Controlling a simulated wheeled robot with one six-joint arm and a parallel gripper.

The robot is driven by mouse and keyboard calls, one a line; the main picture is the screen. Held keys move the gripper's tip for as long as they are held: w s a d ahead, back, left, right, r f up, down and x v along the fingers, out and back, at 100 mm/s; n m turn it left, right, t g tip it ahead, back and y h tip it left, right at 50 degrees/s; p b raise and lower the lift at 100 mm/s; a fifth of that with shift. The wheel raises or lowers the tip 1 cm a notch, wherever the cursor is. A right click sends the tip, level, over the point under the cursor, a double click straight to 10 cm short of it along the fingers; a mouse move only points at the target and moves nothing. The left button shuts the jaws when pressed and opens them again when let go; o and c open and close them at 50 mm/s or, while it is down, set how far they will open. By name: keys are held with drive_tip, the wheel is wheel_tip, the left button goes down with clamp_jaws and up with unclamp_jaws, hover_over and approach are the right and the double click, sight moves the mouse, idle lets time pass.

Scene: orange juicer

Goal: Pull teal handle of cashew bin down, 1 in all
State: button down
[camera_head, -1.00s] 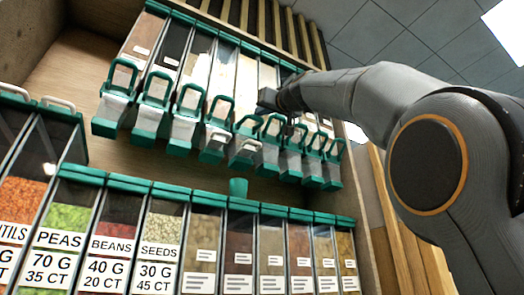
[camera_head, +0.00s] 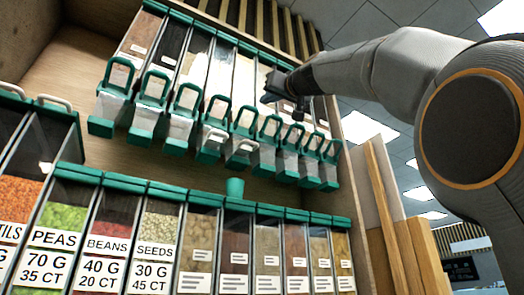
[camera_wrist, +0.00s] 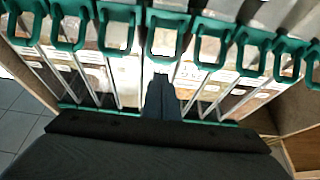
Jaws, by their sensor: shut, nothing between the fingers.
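A row of upper dispenser bins (camera_head: 195,62) hangs on the shelf, most with upright teal loop handles (camera_head: 187,98) at the front. The labels are too small to read, so I cannot tell which bin holds cashews. My gripper (camera_head: 270,94) is shut and empty, in front of the upper bins and above the right-hand handles. In the wrist view my gripper (camera_wrist: 161,88) points at the bin fronts, just short of a teal handle (camera_wrist: 163,35). Whether it touches that handle is unclear.
Wooden boards (camera_head: 385,190) stand at the right. Open room lies right of the shelf.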

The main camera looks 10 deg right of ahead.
drive_tip(key=b+v, duration=0.2)
drive_tip(key=v, duration=0.2)
drive_tip(key=shift+s+f, duration=0.15)
drive_tip(key=shift+f, duration=0.1)
idle(1.2)
